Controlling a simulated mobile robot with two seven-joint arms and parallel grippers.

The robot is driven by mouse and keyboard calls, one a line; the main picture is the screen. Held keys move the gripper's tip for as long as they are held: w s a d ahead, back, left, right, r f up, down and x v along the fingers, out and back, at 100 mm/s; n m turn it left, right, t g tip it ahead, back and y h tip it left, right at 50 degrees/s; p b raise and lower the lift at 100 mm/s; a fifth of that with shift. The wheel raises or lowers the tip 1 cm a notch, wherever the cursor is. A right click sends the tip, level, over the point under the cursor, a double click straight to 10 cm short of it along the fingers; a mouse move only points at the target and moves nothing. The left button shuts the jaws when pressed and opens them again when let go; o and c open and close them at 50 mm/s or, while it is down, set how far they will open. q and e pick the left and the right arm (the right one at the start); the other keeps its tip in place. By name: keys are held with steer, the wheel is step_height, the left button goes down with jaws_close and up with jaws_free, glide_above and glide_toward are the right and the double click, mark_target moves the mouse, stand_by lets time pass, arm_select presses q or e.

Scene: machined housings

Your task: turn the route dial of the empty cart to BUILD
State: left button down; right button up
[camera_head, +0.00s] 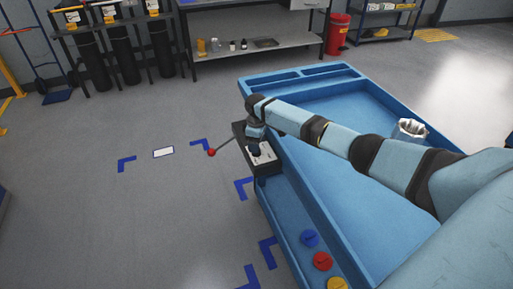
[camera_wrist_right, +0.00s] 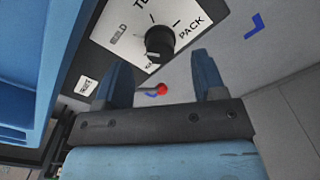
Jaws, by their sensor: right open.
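The blue cart (camera_head: 350,85) fills the right half of the head view. A dark control box (camera_head: 266,167) with a pale dial plate sits at its left edge. In the wrist view the black route dial (camera_wrist_right: 158,42) stands on the white plate (camera_wrist_right: 130,42), with BUILD on its left, PACK on its right and partly cut-off or covered words above and below. I cannot tell surely where the dial points. My right gripper (camera_head: 256,132) is over the box; in the wrist view its fingers (camera_wrist_right: 161,84) are apart and empty, with the dial beyond them.
A lever with a red ball (camera_head: 211,152) sticks out left of the box. Blue, red and yellow buttons (camera_head: 322,261) lie along the cart's near side. A pale cylinder (camera_head: 410,129) shows at the cart's right. The floor at left is open, with blue corner marks.

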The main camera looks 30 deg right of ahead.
step_height(320, 180, up, 10)
stand_by(0.3)
stand_by(0.3)
steer(key=s+a+f+t+y+p, duration=0.1)
steer(key=s+a+f+t+p, duration=0.15)
steer(key=s+a+f, duration=0.55)
steer(key=s+a+f+t+y+p, duration=0.2)
steer(key=s+a+f+p, duration=0.35)
steer(key=a, duration=0.55)
steer(key=s+a+r+m+t+p, duration=0.2)
steer(key=s+r+t, duration=0.1)
steer(key=s, duration=0.9)
steer(key=s+a+r+m+t+p, duration=0.2)
steer(key=s+r, duration=0.3)
steer(key=s, duration=0.7)
steer(key=shift+s+a+r+m+t, duration=0.15)
steer(key=shift+a+r+m+t, duration=0.25)
steer(key=shift+t, duration=0.35)
